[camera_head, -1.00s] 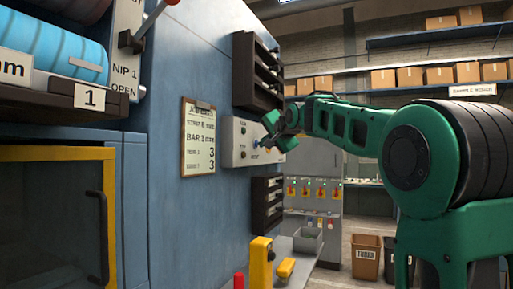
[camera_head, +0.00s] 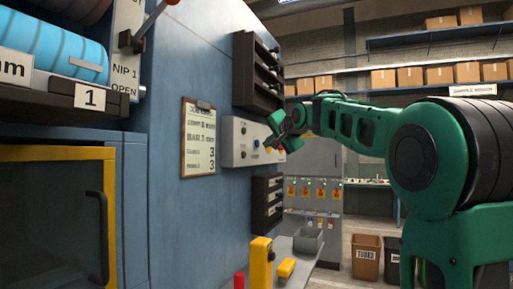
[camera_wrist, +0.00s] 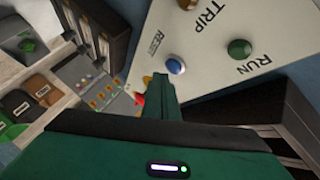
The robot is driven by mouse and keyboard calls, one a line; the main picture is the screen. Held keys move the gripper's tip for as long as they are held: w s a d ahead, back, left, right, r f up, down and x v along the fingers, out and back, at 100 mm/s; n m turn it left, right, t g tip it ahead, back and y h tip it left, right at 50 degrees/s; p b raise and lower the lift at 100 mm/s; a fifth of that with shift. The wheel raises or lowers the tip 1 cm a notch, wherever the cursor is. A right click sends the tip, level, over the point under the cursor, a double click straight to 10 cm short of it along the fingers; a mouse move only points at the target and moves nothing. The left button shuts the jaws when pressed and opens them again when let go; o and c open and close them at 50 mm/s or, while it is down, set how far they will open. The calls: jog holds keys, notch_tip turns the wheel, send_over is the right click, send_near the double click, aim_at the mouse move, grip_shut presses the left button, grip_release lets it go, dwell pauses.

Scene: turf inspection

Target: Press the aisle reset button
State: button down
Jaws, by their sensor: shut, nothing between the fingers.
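A pale control box (camera_head: 232,155) is mounted on the blue machine wall. A blue button (camera_head: 257,143) shows on its face, left of my gripper (camera_head: 275,136). In the wrist view the blue button (camera_wrist: 176,65) has a pale ring, and small lettering beside it is hard to read. A green button (camera_wrist: 239,48) sits by the word RUN; the word TRIP is also printed on the panel. My gripper (camera_wrist: 162,80) is shut and empty, its tips just below the blue button in that picture, apparently apart from it. A red-and-yellow part (camera_wrist: 139,98) is partly hidden beside the fingers.
Dark racks hang above (camera_head: 258,75) and below (camera_head: 266,203) the control box. A clipboard (camera_head: 198,140) hangs left of it. A yellow post (camera_head: 261,262) and grey bin (camera_head: 308,239) are below. Brown (camera_head: 366,258) and dark bins stand on the floor.

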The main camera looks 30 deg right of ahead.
jog(key=shift+s+d, duration=0.8)
jog(key=shift+s, duration=0.2)
jog(key=shift+s+d, duration=0.75)
jog(key=shift+s, duration=0.2)
jog(key=s+f+n+g, duration=0.1)
jog(key=s+f+g, duration=0.2)
jog(key=s+f, duration=0.5)
jog(key=s+f+n+g, duration=0.15)
jog(key=s+f, duration=0.25)
jog(key=f, duration=0.7)
jog(key=s+f+g, duration=0.4)
jog(key=s+f, duration=0.2)
jog(key=f, duration=0.4)
jog(key=s+a+f+n+g+y, duration=0.1)
jog(key=s+a+f+n+g, duration=0.1)
jog(key=s+f, duration=0.8)
jog(key=s+a+f+n+g, duration=0.2)
jog(key=s+a+f+g, duration=0.3)
jog(key=s+f, duration=0.5)
jog(key=s+a, duration=0.1)
jog(key=s, duration=0.5)
jog(key=shift+f+y, duration=0.2)
jog(key=shift+y, duration=0.2)
